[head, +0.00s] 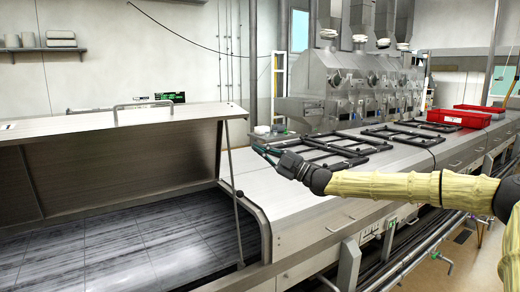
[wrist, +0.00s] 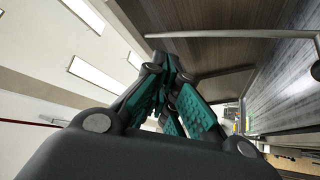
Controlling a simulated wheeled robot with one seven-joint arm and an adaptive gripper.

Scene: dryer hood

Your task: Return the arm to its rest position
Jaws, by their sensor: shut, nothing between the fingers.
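My gripper (head: 262,151) is at the end of my arm, which reaches in from the right in a yellowish sleeve. The gripper points left, in front of the raised dryer hood (head: 120,165). In the wrist view my gripper (wrist: 165,65) shows its dark links and teal pads drawn together, with nothing between them. The hood stands open, with a bar handle (head: 143,108) on its top. In the head view the gripper is near the hood's right edge; I cannot tell whether they touch. The hood's underside also shows in the wrist view (wrist: 220,50).
A dark flat bed (head: 120,245) lies under the hood. A thin strut (head: 232,180) stands at the hood's right side. Black frames (head: 335,147) and red bins (head: 460,117) rest on the long metal counter (head: 310,205). Steel machines (head: 345,85) stand behind.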

